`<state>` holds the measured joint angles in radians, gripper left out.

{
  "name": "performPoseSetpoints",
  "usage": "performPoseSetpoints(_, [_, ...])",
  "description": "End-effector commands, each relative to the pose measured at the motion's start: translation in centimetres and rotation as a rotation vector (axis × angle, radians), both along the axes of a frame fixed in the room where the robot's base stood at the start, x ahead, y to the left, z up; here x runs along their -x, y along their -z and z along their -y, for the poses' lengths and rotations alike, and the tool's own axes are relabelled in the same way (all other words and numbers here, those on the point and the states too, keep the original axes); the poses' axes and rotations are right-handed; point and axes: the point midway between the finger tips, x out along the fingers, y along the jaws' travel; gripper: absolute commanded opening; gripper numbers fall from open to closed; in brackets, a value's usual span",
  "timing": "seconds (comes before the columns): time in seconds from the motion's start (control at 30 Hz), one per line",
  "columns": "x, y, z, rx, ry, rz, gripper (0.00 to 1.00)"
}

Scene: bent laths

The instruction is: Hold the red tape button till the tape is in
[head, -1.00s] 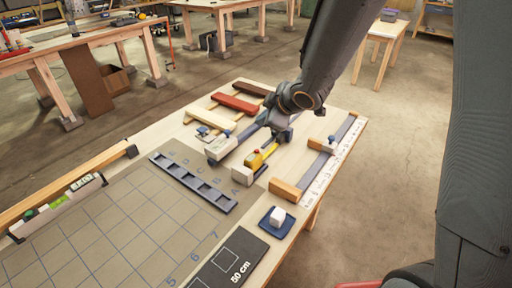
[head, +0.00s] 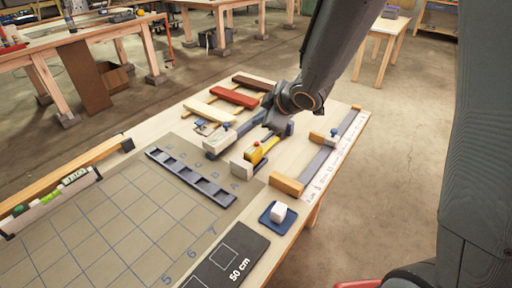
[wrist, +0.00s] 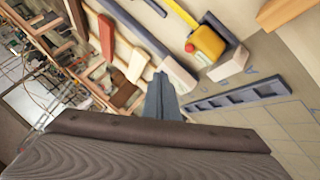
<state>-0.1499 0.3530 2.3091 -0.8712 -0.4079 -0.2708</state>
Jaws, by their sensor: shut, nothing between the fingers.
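The yellow tape (head: 262,151) stands on the near workbench, with its red button (head: 257,143) on top. In the wrist view the tape (wrist: 208,42) and the red button (wrist: 189,47) show at the upper right. A pale block (wrist: 229,65) sits at the tape's end. My gripper (wrist: 161,80) is shut and empty. In the wrist view its fingers end below and left of the button, apart from it in the picture.
A pale-ended bar (head: 219,145) lies left of the tape. Red, cream and brown laths lie behind. The gridded mat (head: 110,225) is mostly clear.

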Motion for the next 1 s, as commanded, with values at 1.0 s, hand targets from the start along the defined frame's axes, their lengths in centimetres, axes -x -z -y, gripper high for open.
performPoseSetpoints(1.0, [0.0, 5.5, 0.0, 0.000, 0.000, 0.000, 0.00])
